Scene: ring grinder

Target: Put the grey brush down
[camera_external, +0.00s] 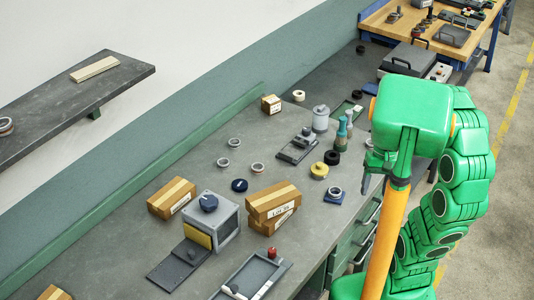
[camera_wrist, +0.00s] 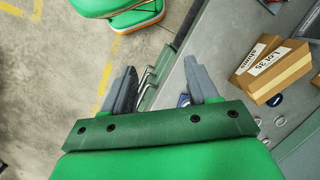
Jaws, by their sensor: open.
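My gripper (camera_external: 378,164) is above the front edge of the workbench, right of the spray bottles in the external view. In the wrist view my gripper (camera_wrist: 160,78) has its two grey fingers spread wide, with nothing held between them. I cannot pick out the grey brush for certain in either view. A dark flat tray with small grey parts (camera_external: 297,147) lies on the bench, too small to tell what it holds.
The grey bench (camera_external: 120,262) holds a grey machine (camera_external: 220,235) with a blue knob, cardboard boxes (camera_external: 273,202), several rings, a yellow disc (camera_external: 319,170) and a grey canister (camera_external: 320,120). A shelf (camera_external: 60,105) juts from the wall. Drawers sit under the front edge.

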